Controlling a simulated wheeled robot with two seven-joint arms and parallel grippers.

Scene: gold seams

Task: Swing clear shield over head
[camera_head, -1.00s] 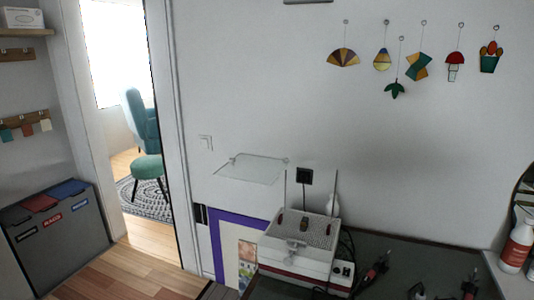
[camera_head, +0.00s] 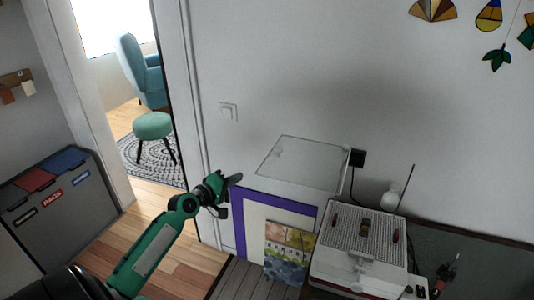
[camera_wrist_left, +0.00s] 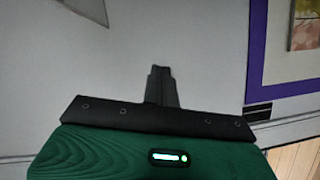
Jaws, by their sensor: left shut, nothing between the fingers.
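The clear shield (camera_head: 300,163) is a thin, nearly see-through panel with a pale outline, in the middle of the head view. It lies tilted in front of the white wall, above and to the left of the white machine (camera_head: 361,240). My left gripper (camera_head: 236,179) reaches in from the lower left, a little left of and below the shield, apart from it. In the left wrist view its fingers (camera_wrist_left: 161,72) are together with nothing between them, with wall behind. My right gripper is in neither view.
A purple-bordered poster (camera_head: 237,218) is below the shield. A dark worktable (camera_head: 480,260) carries the machine and a red-and-black tool (camera_head: 447,272). A black wall outlet (camera_head: 357,157) sits right of the shield. A grey sorting bin (camera_head: 60,215) and doorway are at left.

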